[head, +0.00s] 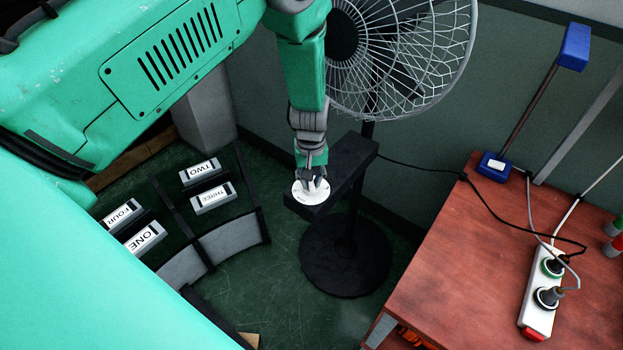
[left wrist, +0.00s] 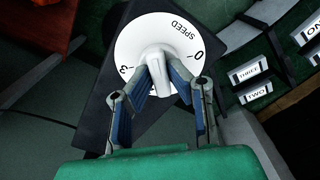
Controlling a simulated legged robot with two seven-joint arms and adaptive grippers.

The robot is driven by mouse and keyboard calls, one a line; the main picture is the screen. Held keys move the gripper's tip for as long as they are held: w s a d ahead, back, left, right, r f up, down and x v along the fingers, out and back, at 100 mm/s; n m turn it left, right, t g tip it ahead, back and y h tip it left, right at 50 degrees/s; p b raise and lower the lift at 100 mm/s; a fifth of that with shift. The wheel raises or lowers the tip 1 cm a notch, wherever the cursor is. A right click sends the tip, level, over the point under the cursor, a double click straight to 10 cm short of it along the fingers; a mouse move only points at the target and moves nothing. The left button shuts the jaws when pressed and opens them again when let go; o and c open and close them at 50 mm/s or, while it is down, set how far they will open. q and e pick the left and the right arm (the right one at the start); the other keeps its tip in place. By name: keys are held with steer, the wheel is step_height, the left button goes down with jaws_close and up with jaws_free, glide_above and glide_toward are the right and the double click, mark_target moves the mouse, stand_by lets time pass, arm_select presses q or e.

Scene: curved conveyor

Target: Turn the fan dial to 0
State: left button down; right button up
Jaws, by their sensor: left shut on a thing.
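The fan dial (head: 311,193) is a white disc on the dark control box (head: 349,159) of the fan's stand. In the left wrist view the dial (left wrist: 133,35) shows the word SPEED and the marks 0 and 3; its raised knob (left wrist: 157,72) is at its middle. My left gripper (head: 313,178) comes down on the dial from above. In the left wrist view its fingers (left wrist: 160,80) are shut on the knob, one on each side. The fingers hide part of the dial's face. The fan (head: 405,45) stands behind. My right gripper is not in view.
Curved conveyor panels (head: 234,237) with blocks labelled ONE (head: 146,238), TWO, THREE and FOUR lie at the left. A reddish table (head: 463,260) at the right holds a power strip (head: 541,292) and a blue lamp (head: 574,47). A cable runs from the fan to the table.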

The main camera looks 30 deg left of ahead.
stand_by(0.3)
arm_select(q)
steer(key=c, duration=1.5)
jaws_free()
steer(key=shift+c, duration=0.2)
steer(key=shift+r, duration=0.2)
step_height(320, 180, up, 11)
steer(key=shift+r, duration=0.2)
steer(key=shift+w, duration=0.1)
